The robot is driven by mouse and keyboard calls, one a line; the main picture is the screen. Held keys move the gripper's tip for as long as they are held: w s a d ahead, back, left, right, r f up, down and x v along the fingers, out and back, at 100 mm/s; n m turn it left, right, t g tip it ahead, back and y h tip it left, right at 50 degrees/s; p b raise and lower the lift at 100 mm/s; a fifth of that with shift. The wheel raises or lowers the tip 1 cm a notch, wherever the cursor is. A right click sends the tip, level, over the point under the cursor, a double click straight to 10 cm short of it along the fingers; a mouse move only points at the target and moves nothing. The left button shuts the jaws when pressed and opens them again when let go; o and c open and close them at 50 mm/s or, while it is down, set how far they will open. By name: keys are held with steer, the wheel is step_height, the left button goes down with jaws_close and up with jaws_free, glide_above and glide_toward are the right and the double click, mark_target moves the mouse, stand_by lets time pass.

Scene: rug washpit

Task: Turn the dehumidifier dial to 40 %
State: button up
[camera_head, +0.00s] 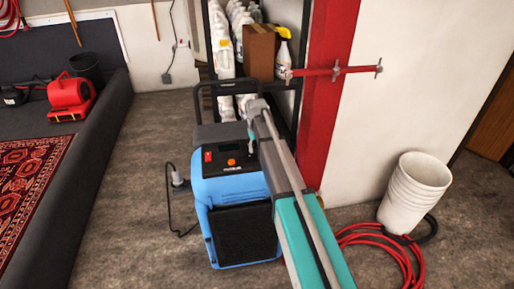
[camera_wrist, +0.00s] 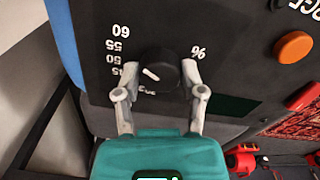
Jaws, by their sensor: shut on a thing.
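The blue dehumidifier (camera_head: 203,192) stands on the floor in the head view, with a dark top panel. In the wrist view, its black dial (camera_wrist: 157,70) sits on the panel (camera_wrist: 180,25) with a white pointer line slanting toward the upper left. Printed marks 60, 55 and 50 (camera_wrist: 115,58) run down the left of the dial; the lower numbers are partly covered by the left finger. My gripper (camera_wrist: 159,76) is shut on the dial, one finger on each side. The exact mark the pointer meets is unclear. In the head view my arm hides the dial.
An orange button (camera_wrist: 293,47) and a red switch sit on the same panel. A white bucket (camera_head: 414,193) and red hose (camera_head: 380,240) lie right.

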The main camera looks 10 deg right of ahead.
steer(key=n, duration=0.7)
steer(key=shift+n, duration=0.3)
steer(key=n, duration=0.3)
steer(key=shift+n, duration=0.3)
steer(key=n, duration=0.4)
steer(key=o, duration=1.2)
steer(key=shift+c, duration=0.2)
